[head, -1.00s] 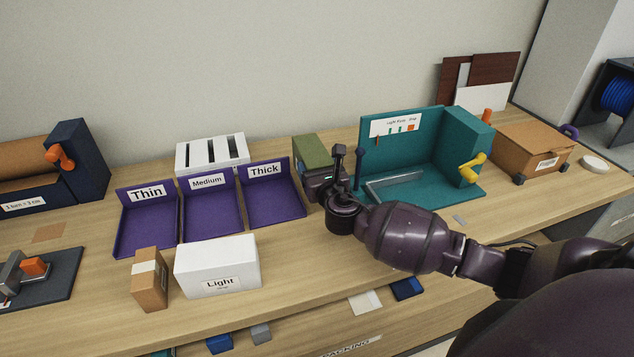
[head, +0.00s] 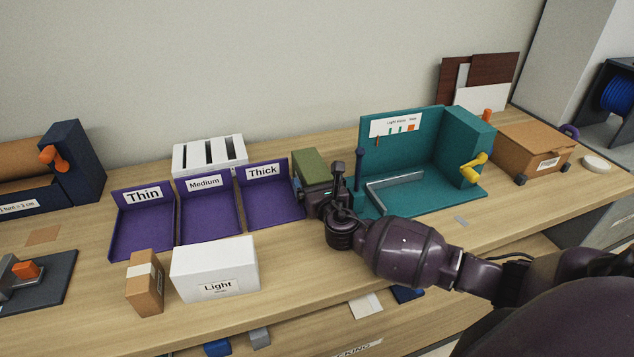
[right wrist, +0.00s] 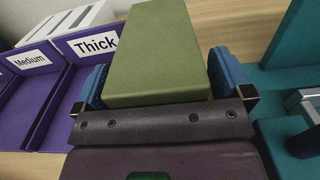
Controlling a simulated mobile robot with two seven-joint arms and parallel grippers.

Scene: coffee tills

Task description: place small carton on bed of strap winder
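The small carton, an olive-green box (head: 312,165), is in my right gripper (head: 312,190), between the Thick tray and the teal strap winder. In the right wrist view the green box (right wrist: 160,50) lies between the two blue finger pads of the gripper (right wrist: 163,85), one along each side. The gripper looks shut on it. I cannot tell whether the box's underside touches the table. The strap winder (head: 470,130) has a back panel, a yellow crank and a flat bed (head: 425,200) with a grey metal angle on it. The bed is empty. My left gripper is not in view.
Purple trays marked Thin (head: 140,225), Medium (head: 207,215) and Thick (head: 270,200) stand left of the green box. A white Light box (head: 215,270) and a brown carton (head: 145,283) stand in front. A brown lidded box (head: 530,150) is right of the winder.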

